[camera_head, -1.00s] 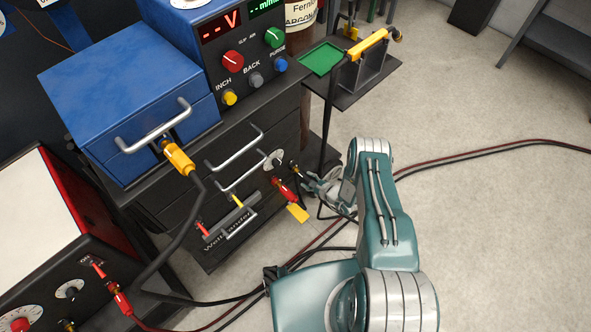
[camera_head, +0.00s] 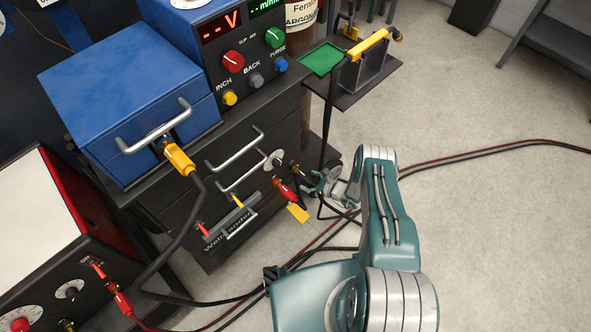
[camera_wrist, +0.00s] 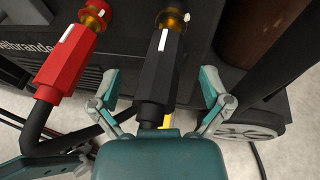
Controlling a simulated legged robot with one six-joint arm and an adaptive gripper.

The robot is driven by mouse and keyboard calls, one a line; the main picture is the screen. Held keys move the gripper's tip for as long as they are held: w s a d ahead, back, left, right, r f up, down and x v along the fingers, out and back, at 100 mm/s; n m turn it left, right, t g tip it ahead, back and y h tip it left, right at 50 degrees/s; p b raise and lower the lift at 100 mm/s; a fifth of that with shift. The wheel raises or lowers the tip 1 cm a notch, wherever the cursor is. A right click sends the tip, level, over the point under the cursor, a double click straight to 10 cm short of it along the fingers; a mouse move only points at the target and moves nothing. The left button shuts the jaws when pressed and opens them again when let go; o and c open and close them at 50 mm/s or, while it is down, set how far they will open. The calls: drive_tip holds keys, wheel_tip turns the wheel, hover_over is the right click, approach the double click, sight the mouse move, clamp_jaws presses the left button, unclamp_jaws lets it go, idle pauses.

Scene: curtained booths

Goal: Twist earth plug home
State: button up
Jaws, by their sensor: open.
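The black plug, seemingly the earth plug, sits with its brass nose at a socket on the machine's lower front. In the wrist view its black body (camera_wrist: 160,72) stands between my open fingers, with a gap on each side. A white stripe runs along its top; a small pale mark shows on the socket, right of the stripe. I cannot tell how deep it sits. My gripper (camera_wrist: 160,90) is open around the plug, holding nothing. In the head view my gripper (camera_head: 328,180) is small, right of the socket panel and partly hidden by my arm.
A red plug (camera_wrist: 68,62) sits in the neighbouring socket, close to the left finger; it also shows in the head view (camera_head: 286,191). A yellow tag (camera_head: 298,212) hangs below. A yellow cable plug (camera_head: 178,158) is higher up. Cables cross the floor. A side shelf (camera_head: 362,88) stands beyond.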

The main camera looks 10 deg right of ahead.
drive_tip(key=v, duration=1.2)
drive_tip(key=shift+d, duration=0.1)
